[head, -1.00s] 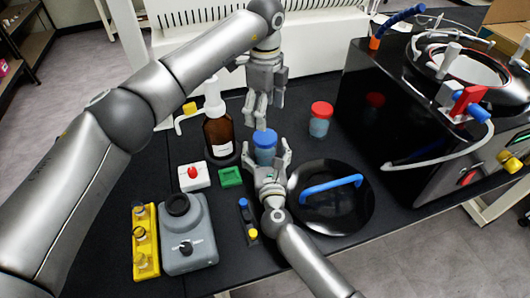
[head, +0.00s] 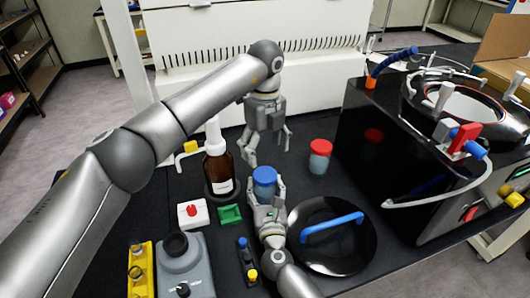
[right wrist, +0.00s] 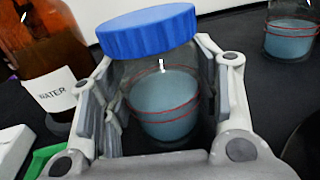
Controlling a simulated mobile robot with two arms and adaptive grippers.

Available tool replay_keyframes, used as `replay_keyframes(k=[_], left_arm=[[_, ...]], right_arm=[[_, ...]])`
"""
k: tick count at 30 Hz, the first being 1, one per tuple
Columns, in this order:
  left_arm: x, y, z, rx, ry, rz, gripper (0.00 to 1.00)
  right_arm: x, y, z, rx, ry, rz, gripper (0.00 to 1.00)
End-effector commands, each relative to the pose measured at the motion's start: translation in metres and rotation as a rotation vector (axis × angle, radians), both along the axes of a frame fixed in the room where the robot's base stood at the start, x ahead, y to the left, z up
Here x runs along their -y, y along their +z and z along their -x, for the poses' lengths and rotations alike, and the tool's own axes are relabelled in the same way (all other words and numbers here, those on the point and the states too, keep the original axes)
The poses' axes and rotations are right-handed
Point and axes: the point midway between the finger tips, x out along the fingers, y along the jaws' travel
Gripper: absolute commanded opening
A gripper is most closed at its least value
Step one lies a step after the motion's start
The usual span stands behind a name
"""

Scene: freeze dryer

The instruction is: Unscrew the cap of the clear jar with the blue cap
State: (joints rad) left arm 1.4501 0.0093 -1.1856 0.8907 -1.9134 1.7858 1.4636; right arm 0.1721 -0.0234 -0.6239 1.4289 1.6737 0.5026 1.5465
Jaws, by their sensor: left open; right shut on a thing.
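The clear jar (head: 264,190) with the blue cap (head: 265,175) stands upright on the black bench and holds blue-grey contents. My right gripper (head: 265,196) is shut on the jar's body from the front. In the right wrist view its fingers flank the jar (right wrist: 165,103) below the blue cap (right wrist: 148,32), and the cap sits on the jar. My left gripper (head: 268,155) is open and empty, pointing down above and behind the blue cap, apart from it.
A red-capped jar (head: 320,157) stands behind right. A brown bottle (head: 218,168) is close on the left. A black round lid (head: 345,255) with a blue handle lies front right, beside the black freeze dryer (head: 395,160). A red-button box (head: 193,213) and green block (head: 230,214) lie left.

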Motion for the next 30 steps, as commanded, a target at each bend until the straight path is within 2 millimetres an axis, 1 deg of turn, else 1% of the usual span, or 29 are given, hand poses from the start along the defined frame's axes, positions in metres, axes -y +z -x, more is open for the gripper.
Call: replay_keyframes(k=[3, 30], left_arm=[[-0.0001, 0.0002, -0.0001, 0.000, -0.211, 0.000, 0.75], [0.0001, 0.0001, 0.0000, 0.000, -1.854, 0.000, 0.75]], right_arm=[[0.0001, -0.0001, 0.0000, 0.000, 0.000, 0.000, 0.00], [0.0001, -0.0001, 0.0000, 0.000, 0.000, 0.000, 0.00]])
